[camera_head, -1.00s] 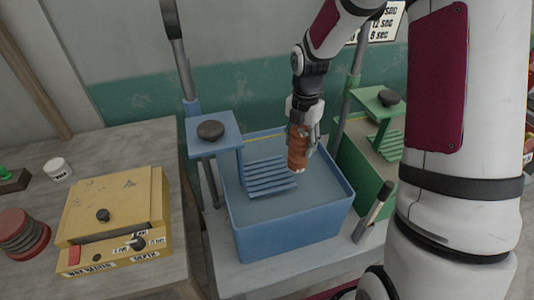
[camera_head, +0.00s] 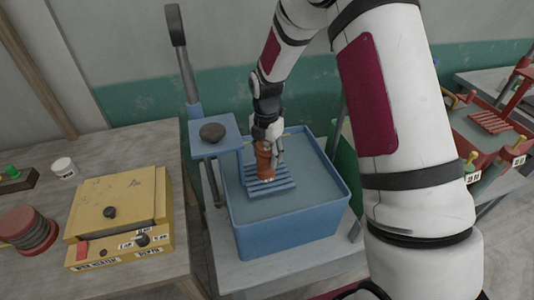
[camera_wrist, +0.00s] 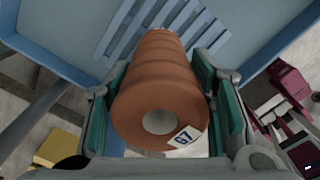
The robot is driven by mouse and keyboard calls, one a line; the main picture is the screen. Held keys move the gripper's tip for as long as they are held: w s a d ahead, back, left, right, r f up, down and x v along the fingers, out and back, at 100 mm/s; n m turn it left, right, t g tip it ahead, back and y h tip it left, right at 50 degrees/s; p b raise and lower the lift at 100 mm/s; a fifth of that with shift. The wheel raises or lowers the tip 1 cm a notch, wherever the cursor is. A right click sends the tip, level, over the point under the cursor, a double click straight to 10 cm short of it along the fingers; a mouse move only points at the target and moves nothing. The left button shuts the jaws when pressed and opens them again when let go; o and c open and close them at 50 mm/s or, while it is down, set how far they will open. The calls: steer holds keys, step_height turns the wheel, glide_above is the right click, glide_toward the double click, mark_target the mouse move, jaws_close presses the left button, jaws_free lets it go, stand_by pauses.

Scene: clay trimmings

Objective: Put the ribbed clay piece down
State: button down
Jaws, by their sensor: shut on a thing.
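The ribbed clay piece (camera_head: 264,160) is an orange-brown cylinder with rings along it. In the wrist view the ribbed clay piece (camera_wrist: 158,85) shows a hollow end and a tag reading G7. My gripper (camera_head: 268,146) is shut on it, with a green-padded finger on each side in the wrist view (camera_wrist: 160,105). The piece is upright over the blue slatted rack (camera_head: 277,187) in the blue tub (camera_head: 290,238). I cannot tell whether its lower end touches the slats.
A yellow box (camera_head: 118,210) with a knob stands on the left bench, beside a dark red ribbed stack (camera_head: 27,228) and a white jar (camera_head: 64,168). A blue post plate with a black knob (camera_head: 212,132) rises at the tub's left. A red rack station (camera_head: 490,125) is far right.

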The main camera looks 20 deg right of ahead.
steer(key=shift+f, duration=0.15)
steer(key=c, duration=0.7)
jaws_free()
steer(key=shift+c, duration=0.2)
